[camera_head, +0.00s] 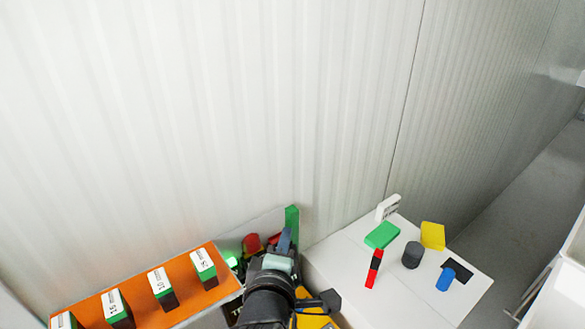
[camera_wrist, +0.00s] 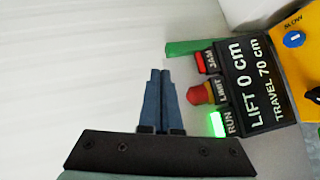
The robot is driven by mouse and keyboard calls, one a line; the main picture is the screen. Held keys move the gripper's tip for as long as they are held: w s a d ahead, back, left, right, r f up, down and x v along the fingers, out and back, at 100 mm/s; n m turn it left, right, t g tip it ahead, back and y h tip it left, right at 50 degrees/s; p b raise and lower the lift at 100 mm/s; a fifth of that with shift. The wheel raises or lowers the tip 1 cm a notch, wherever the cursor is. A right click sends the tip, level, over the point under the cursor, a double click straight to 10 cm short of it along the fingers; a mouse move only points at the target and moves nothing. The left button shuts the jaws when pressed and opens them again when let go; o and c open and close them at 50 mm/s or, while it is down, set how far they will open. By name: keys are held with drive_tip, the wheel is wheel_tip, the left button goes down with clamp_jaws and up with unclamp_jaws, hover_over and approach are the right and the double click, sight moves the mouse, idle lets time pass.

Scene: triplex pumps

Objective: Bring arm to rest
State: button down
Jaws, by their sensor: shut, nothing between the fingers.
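My gripper (camera_wrist: 160,72) shows in the wrist view with its two blue-grey fingers side by side, shut and empty. It is in front of a pale ribbed wall, left of a black panel (camera_wrist: 254,85) that reads "LIFT 0 cm" and "TRAVEL 70 cm". In the head view my gripper (camera_head: 285,238) is at the bottom centre, between the orange shelf and the white table. My arm hides much of the panel there.
An orange shelf (camera_head: 140,298) with several labelled blocks is at left. A white table (camera_head: 340,275) at right holds a green block (camera_head: 382,235), a yellow block (camera_head: 432,235), a dark cylinder (camera_head: 412,255), a blue cylinder (camera_head: 445,280) and a red-black stick (camera_head: 374,268). A lit green RUN lamp (camera_wrist: 216,124) is near the fingers.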

wheel_tip(320, 180, up, 14)
drive_tip(key=m+t+b, duration=0.2)
drive_tip(key=m+t, duration=0.2)
drive_tip(key=m, duration=0.1)
drive_tip(key=s+r+m+t+y+b, duration=0.1)
drive_tip(key=s+r+m+t, duration=0.3)
drive_tip(key=s+r, duration=0.4)
drive_tip(key=s+d+r+m+t+b, duration=0.1)
drive_tip(key=s+r+m+t, duration=0.4)
drive_tip(key=r, duration=1.1)
drive_tip(key=s+m+b, duration=0.1)
drive_tip(key=s, duration=0.2)
drive_tip(key=shift+d+r+y, duration=0.2)
drive_tip(key=shift+r+y, duration=0.15)
drive_tip(key=shift+y, duration=0.05)
drive_tip(key=shift+f, duration=0.15)
